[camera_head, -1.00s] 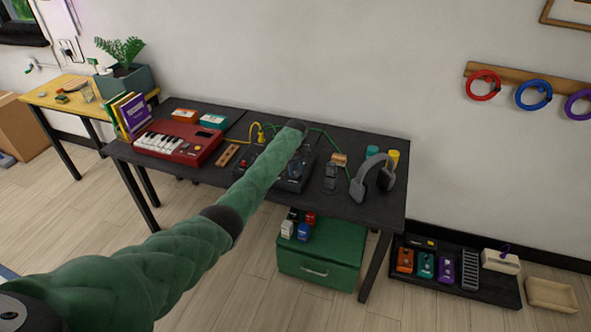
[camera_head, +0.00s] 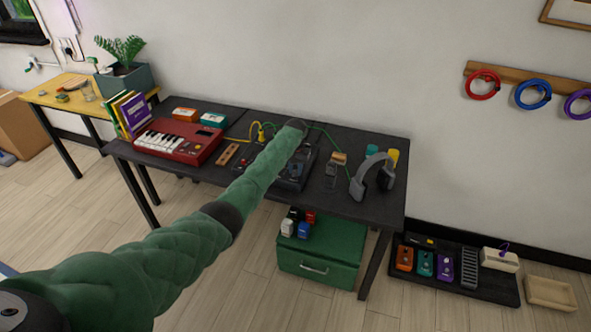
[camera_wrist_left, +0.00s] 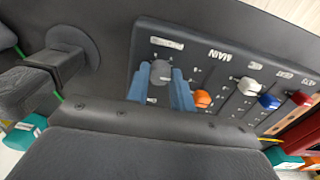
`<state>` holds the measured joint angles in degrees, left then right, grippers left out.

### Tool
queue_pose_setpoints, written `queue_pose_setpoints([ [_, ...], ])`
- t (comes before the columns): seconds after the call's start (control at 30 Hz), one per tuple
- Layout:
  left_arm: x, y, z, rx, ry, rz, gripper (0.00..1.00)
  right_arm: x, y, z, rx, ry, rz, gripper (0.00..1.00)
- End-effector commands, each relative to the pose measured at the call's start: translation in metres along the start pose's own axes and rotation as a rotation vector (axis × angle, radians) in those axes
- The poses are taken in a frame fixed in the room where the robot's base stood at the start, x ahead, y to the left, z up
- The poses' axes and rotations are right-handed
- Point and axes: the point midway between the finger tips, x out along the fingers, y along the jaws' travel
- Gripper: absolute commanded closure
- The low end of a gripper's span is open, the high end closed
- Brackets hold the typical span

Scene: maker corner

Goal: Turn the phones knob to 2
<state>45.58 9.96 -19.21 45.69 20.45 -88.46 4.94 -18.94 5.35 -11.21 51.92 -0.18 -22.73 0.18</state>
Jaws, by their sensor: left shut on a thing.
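The dark mixer (camera_head: 293,180) lies on the black table, partly hidden behind my left arm. In the left wrist view its panel (camera_wrist_left: 215,70) shows a row of knobs. The grey knob (camera_wrist_left: 160,72), under a blurred label at the left end of the row, is the phones knob as far as I can tell. My left gripper (camera_wrist_left: 160,88) has its two blue fingers on either side of this knob and is shut on it. The knob's pointer and its scale are too unclear to read. My right gripper is in neither view.
An orange knob (camera_wrist_left: 201,98) under MAIN sits close to the fingers, with white, blue and red knobs beyond. Grey headphones (camera_head: 373,178) stand right of the mixer. A red keyboard (camera_head: 178,141) is on the left, with yellow and green cables behind.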

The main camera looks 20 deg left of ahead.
Motion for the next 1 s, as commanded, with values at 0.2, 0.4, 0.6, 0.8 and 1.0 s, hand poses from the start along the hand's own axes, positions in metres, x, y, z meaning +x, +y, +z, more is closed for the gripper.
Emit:
queue_pose_setpoints([
  [0.2,0.000,0.000,0.000,0.010,0.001,0.000,0.99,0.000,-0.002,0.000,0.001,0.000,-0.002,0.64],
  [0.4,0.000,0.000,0.000,0.010,0.001,0.000,0.99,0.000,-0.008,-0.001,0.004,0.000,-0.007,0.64],
  [0.6,0.000,0.000,0.000,0.009,0.001,0.000,0.55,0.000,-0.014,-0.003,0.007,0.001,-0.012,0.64],
  [0.8,0.000,0.000,0.000,0.009,0.001,0.000,0.55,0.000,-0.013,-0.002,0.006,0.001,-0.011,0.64],
  [1.0,-0.010,0.000,-0.001,0.010,0.003,0.000,0.55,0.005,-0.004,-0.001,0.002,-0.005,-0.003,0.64],
])
